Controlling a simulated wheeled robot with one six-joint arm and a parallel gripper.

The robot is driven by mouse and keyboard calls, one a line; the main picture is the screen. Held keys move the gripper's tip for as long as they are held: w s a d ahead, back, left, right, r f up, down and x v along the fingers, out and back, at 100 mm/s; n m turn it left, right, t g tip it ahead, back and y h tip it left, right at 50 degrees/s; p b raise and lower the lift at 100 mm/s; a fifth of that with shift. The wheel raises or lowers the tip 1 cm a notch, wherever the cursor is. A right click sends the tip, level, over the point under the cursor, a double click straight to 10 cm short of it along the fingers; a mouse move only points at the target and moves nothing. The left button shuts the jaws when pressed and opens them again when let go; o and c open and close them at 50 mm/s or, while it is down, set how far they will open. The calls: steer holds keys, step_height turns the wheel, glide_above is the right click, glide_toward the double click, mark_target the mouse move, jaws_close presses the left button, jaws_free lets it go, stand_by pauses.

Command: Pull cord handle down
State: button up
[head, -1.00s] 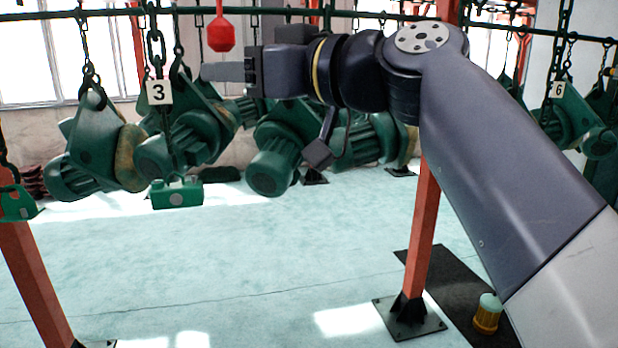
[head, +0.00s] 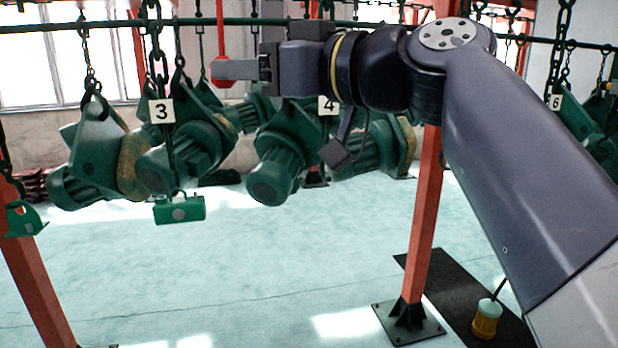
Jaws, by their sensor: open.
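A red cord handle (head: 222,82) hangs from a thin red stem at the upper left of the middle. My gripper (head: 235,70) is level with it, with its fingers pointing left. The jaws are open and nothing shows held in them. A grey finger crosses in front of the handle and hides its middle. Red shows above and below the finger. I cannot tell whether the finger touches the handle or how deep it sits between the jaws.
Green hoists (head: 98,150) hang on chains behind, with number plates 3 (head: 161,111) and 4 (head: 327,105). A green box (head: 180,208) hangs below plate 3. A red post (head: 420,220) stands below my arm. An amber, pale-topped piece (head: 486,322) is at lower right. The central floor is clear.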

steer(key=s+d+f+b, duration=0.2)
steer(key=d+f+b, duration=0.2)
steer(key=b, duration=0.3)
steer(key=shift+s+d+f, duration=0.15)
steer(key=shift+s+f, duration=0.1)
steer(key=shift+s, duration=0.05)
stand_by(0.4)
